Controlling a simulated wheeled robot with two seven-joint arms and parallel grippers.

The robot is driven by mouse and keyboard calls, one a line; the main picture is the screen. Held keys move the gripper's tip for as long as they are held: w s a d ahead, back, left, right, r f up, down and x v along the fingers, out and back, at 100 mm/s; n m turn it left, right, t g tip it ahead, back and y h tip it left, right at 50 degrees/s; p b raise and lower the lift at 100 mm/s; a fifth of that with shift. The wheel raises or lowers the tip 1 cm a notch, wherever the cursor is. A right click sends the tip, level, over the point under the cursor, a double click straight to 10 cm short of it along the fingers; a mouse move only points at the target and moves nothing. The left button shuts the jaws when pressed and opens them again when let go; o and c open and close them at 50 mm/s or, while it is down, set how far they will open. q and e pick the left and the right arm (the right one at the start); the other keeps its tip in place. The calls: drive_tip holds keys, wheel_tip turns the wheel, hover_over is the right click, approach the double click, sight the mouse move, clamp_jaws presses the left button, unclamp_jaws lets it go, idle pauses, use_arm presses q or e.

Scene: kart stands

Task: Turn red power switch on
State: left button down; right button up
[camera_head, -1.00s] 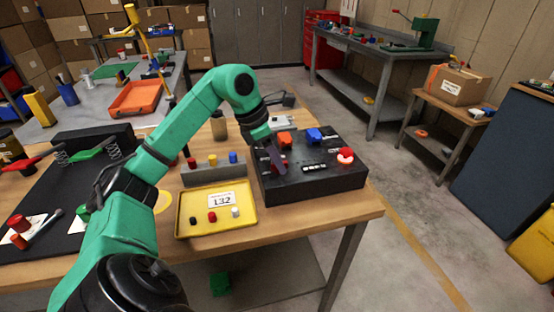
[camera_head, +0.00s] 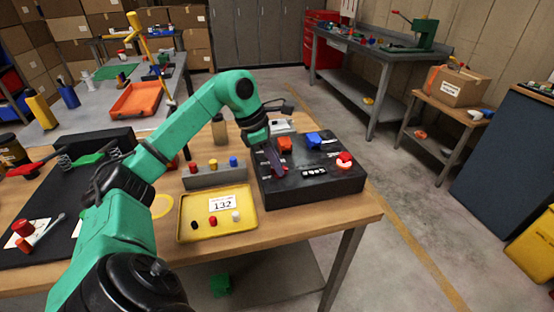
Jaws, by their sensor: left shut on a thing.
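The black control box (camera_head: 318,187) sits on the near wooden table. My left gripper (camera_head: 278,168) points down at the left part of its top. It is shut on a small dark-red part there, which looks like the red power switch; the fingers hide most of it, so its position cannot be told. A red round button (camera_head: 345,158) is at the box's right end, apart from the gripper. My right gripper is not in view.
A yellow tray (camera_head: 217,232) with small pegs and a grey peg block (camera_head: 215,177) stand left of the box.

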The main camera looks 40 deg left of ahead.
use_arm(q)
drive_tip(key=m+p, duration=0.1)
drive_tip(key=m+g+p, duration=0.1)
drive_tip(key=m+p, duration=0.1)
drive_tip(key=m+h+p, duration=0.1)
drive_tip(key=m+p, duration=0.1)
drive_tip(key=shift+w+a+r+g, duration=0.1)
drive_tip(key=shift+w+r+g, duration=0.1)
drive_tip(key=shift+r+g, duration=0.15)
drive_tip(key=m+g+p, duration=0.1)
drive_tip(key=m, duration=0.2)
drive_tip(key=shift+w+p, duration=0.1)
drive_tip(key=shift+p, duration=0.3)
drive_tip(key=m+g, duration=0.1)
drive_tip(key=m, duration=0.2)
drive_tip(key=shift+w+f+m+p, duration=0.1)
drive_tip(key=shift+f+m+p, duration=0.05)
drive_tip(key=shift+m+p, duration=0.25)
drive_tip(key=shift+m+g+y, duration=0.3)
drive_tip(key=shift+m+g, duration=0.55)
drive_tip(key=shift+m, duration=1.05)
drive_tip(key=c, duration=0.9)
unclamp_jaws()
drive_tip(key=shift+f, duration=0.1)
